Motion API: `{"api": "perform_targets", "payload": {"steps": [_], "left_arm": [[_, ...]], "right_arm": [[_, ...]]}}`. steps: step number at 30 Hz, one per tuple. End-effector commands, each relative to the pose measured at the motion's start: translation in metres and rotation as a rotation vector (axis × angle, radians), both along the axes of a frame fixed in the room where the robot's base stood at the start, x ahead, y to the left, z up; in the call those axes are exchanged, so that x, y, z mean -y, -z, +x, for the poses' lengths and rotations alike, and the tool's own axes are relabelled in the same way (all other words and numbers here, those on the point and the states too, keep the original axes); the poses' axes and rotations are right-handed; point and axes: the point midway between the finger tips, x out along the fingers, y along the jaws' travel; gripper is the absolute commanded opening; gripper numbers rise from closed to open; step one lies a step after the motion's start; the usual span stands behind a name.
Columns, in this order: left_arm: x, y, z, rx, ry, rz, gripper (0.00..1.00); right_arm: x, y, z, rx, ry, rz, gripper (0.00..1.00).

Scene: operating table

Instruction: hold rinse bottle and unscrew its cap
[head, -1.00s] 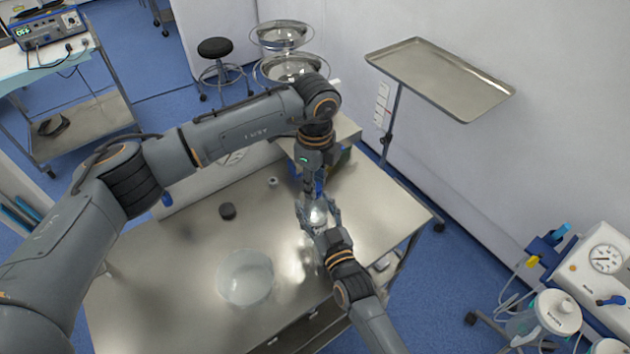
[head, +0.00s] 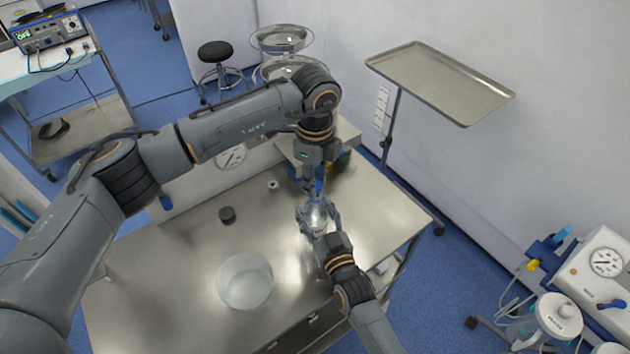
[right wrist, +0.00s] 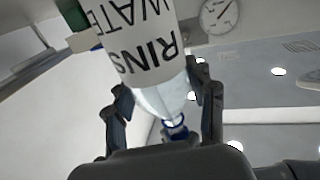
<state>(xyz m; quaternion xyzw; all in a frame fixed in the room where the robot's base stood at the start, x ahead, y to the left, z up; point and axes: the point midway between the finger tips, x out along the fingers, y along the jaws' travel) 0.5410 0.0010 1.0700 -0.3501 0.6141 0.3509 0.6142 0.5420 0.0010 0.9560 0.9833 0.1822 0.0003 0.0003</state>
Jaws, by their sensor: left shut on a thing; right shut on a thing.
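My left gripper (head: 317,188) comes from above and is shut on the blue cap. Its fingertips are small in view. Whether the cap has lifted off cannot be told.
A clear bowl (head: 245,281) stands at the table's front middle. A box (head: 345,162) is behind the bottle. The table's left part (head: 150,290) is bare.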

Motion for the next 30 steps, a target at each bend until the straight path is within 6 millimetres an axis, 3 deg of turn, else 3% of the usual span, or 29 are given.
{"api": "perform_targets", "payload": {"steps": [10,19,27,28,30], "left_arm": [[0.0,-0.002,0.0,0.001,0.0,-0.001,0.0],[0.0,-0.036,0.001,0.003,-0.001,-0.001,0.0],[0.0,-0.04,0.0,0.0,0.0,0.0,0.0],[0.0,-0.04,0.0,0.0,0.0,0.0,0.0],[0.0,-0.04,0.0,0.0,0.0,0.0,0.0]], "right_arm": [[0.0,0.003,-0.001,-0.006,-0.001,-0.003,0.0],[0.0,0.003,-0.001,-0.006,-0.001,-0.003,0.0],[0.0,0.003,-0.001,-0.007,-0.001,-0.003,0.0],[0.0,0.003,-0.001,-0.007,-0.001,-0.003,0.61],[0.0,0.003,-0.001,-0.006,-0.001,-0.002,0.75]]}}
